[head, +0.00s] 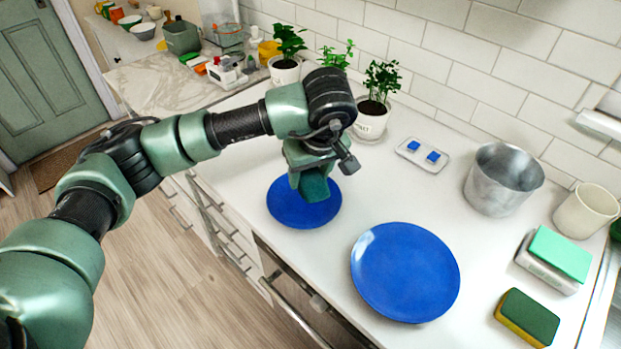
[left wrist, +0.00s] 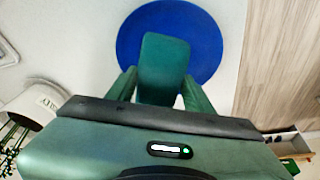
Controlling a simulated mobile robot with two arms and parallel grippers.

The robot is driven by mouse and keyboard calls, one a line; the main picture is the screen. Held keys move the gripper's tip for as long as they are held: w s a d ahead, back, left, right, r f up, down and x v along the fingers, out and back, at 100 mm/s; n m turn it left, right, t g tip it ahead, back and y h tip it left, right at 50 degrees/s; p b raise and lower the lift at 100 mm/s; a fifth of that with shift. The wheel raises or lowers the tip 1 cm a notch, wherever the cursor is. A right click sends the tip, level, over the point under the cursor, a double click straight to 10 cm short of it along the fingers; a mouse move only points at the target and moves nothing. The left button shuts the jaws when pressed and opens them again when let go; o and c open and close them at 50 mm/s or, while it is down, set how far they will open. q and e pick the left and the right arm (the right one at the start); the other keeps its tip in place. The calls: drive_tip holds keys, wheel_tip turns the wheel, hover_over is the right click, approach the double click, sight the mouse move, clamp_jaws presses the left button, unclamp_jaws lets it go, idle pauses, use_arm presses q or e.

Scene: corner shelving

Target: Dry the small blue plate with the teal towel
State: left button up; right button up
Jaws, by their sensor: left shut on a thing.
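The small blue plate (head: 285,208) lies flat on the white counter in the head view, and it also shows in the left wrist view (left wrist: 210,48). The teal towel (head: 316,187) looks like a dark, folded block; the left wrist view shows it (left wrist: 163,65) between my fingers. My left gripper (head: 310,172) is shut on the towel and points down over the small plate. The towel covers part of the plate. I cannot tell whether the towel touches it. My right gripper is not in view.
A larger blue plate (head: 405,272) lies to the right, nearer the counter's front edge. Potted plants (head: 370,122), a small tray with blue pieces (head: 423,155), a metal pot (head: 502,180), a cream cup (head: 585,212) and a green-yellow sponge (head: 527,317) stand around.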

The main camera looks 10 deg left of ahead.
use_arm(q)
drive_tip(key=shift+w+d+r+p, duration=0.15)
drive_tip(key=shift+r+p, duration=0.15)
drive_tip(key=shift+r, duration=1.3)
